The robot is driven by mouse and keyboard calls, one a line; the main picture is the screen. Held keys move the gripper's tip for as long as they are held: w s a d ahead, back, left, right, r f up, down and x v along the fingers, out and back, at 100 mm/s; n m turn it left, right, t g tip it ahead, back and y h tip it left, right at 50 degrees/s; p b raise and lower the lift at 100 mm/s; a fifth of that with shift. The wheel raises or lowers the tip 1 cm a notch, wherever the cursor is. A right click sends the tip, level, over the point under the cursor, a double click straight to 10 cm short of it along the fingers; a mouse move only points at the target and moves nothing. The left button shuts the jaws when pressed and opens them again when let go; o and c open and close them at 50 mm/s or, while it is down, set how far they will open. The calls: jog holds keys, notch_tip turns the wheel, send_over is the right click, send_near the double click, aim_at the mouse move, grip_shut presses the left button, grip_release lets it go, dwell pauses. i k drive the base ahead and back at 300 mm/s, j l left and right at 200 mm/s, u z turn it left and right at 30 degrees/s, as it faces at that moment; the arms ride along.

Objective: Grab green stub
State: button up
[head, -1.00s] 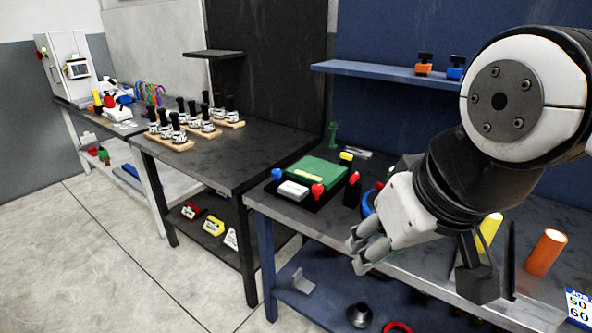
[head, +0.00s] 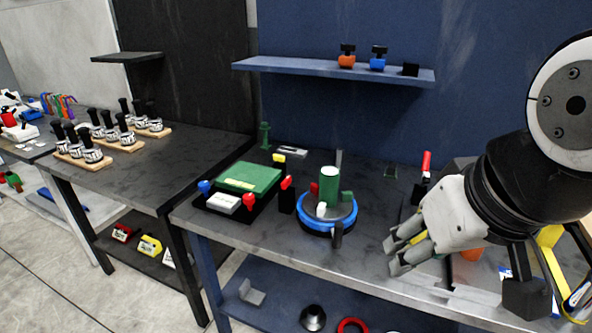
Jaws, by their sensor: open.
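The green stub (head: 329,186), an upright green cylinder with a pale top, stands in the middle of the round blue-rimmed positioner (head: 310,222) on the blue bench. Small red, white and green parts sit close around it, and a dark handle hangs at the positioner's front. My gripper (head: 391,256) is open and empty, to the right of the positioner and apart from it, near the bench's front edge.
A black fixture with a green plate (head: 249,178) and red and blue knobs stands left of the positioner. A red-handled clamp (head: 426,165) is at right. A blue shelf (head: 330,69) hangs on the wall behind. Some bare bench top (head: 375,205) lies between positioner and gripper.

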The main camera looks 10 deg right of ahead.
aim_at(329, 176)
jog(key=i+j+u, duration=0.1)
jog(key=i+j, duration=0.6)
jog(key=i, duration=0.05)
